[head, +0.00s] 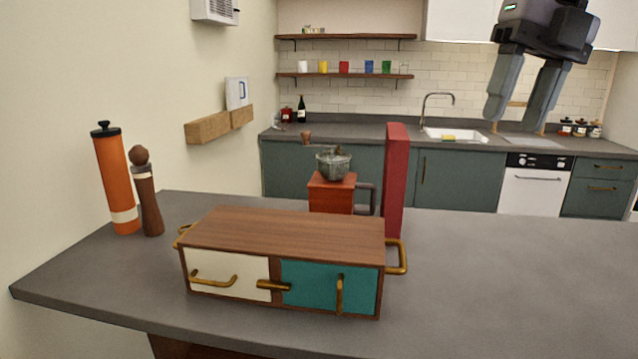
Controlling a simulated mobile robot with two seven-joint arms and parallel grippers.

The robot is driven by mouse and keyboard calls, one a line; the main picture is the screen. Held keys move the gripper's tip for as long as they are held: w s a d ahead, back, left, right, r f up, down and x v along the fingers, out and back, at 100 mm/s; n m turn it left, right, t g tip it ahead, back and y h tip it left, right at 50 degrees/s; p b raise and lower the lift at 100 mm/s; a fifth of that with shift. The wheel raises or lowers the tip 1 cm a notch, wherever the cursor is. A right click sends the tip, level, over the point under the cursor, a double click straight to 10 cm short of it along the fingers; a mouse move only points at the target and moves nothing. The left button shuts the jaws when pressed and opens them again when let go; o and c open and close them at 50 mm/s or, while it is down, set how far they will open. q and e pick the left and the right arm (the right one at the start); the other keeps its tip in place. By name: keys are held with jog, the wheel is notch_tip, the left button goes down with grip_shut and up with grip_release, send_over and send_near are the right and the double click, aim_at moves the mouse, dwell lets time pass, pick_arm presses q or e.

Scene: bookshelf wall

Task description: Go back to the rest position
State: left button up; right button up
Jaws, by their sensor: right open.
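My right gripper (522,98) hangs in the upper right of the head view, high above the counter. Its two grey fingers point down and stand apart, with nothing between them. My left gripper is not in view. A wooden box (295,228) with a cream door, a teal door and brass handles stands on the grey counter (480,285). My right gripper is up and to the right of this box, clear of it.
A red upright book-like block (396,180) and a coffee grinder (331,192) stand behind the box. An orange cylinder (116,180) and a wooden mill (148,195) stand at the left by the wall. The counter's right side is clear.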

jog(key=w+a+f+n+g+y, duration=0.2)
jog(key=w+a+f, duration=0.1)
jog(key=a+f, duration=0.7)
jog(key=s+a+f+m+g+y, duration=0.15)
jog(key=s+a+f+y, duration=0.25)
jog(key=a+f+y, duration=0.5)
jog(key=s+a+f+m+y, duration=0.3)
jog(key=a+f+y, duration=0.45)
jog(key=a, duration=0.45)
jog(key=d+f+m+t+h, duration=0.5)
jog(key=d+f+m+t, duration=0.35)
jog(key=m, duration=0.45)
jog(key=d+f+m+t+h, duration=0.5)
jog(key=f+m+t+h, duration=0.1)
jog(key=f+m+t, duration=0.5)
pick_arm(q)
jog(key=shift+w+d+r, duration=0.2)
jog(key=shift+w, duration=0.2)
pick_arm(e)
jog(key=s+d+f+m+g+h, duration=0.5)
jog(key=s+d+f+m+h, duration=0.2)
jog(key=s+d+f, duration=0.8)
jog(key=shift+s+m+g+h, duration=0.3)
jog(key=shift+s+m+h, duration=0.05)
jog(key=shift+s, duration=0.1)
